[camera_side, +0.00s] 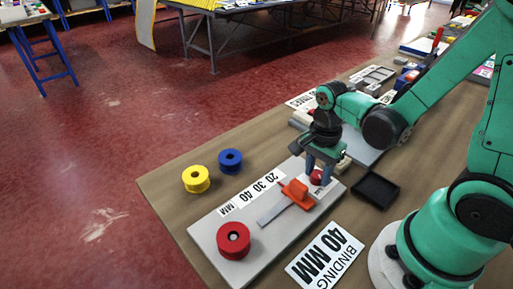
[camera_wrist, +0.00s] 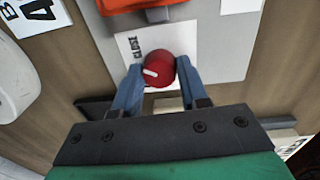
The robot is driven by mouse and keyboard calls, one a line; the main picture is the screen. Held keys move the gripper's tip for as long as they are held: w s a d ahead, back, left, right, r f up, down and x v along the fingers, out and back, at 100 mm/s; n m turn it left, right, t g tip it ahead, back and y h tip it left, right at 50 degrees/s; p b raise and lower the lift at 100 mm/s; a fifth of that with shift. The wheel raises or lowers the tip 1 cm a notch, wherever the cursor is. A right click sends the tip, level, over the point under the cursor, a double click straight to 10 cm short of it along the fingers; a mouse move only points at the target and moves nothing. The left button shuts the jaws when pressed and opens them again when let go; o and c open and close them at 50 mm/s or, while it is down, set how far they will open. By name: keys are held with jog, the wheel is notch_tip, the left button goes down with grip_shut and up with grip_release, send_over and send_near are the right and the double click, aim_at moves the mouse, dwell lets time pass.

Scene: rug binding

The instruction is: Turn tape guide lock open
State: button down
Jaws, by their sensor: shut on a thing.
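The tape guide lock is a round red knob (camera_side: 317,177) on the grey board (camera_side: 210,233), beside the orange tape guide (camera_side: 295,190). In the wrist view the red knob (camera_wrist: 163,68) sits on a white label (camera_wrist: 128,44) that reads "CLOSE"; the rest of the label is covered. A short white mark on the knob points to its left side, slightly upward. My gripper (camera_side: 320,165) comes down from above, and its two blue fingers (camera_wrist: 158,82) are shut on the knob from both sides. The orange guide shows partly at the top of the wrist view.
A red spool (camera_side: 233,238) stands on the board's near end. Yellow (camera_side: 196,179) and blue (camera_side: 230,161) spools stand on the wooden table behind the board. A black tray (camera_side: 375,190) and a "40 MM BINDING" card (camera_side: 326,256) lie in front of it.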

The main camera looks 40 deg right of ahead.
jog(key=n, duration=0.4)
jog(key=shift+n, duration=0.3)
jog(key=n, duration=0.3)
jog(key=shift+n, duration=0.3)
jog(key=n, duration=0.3)
jog(key=shift+n, duration=2.1)
jog(key=shift+c, duration=2.3)
grip_release()
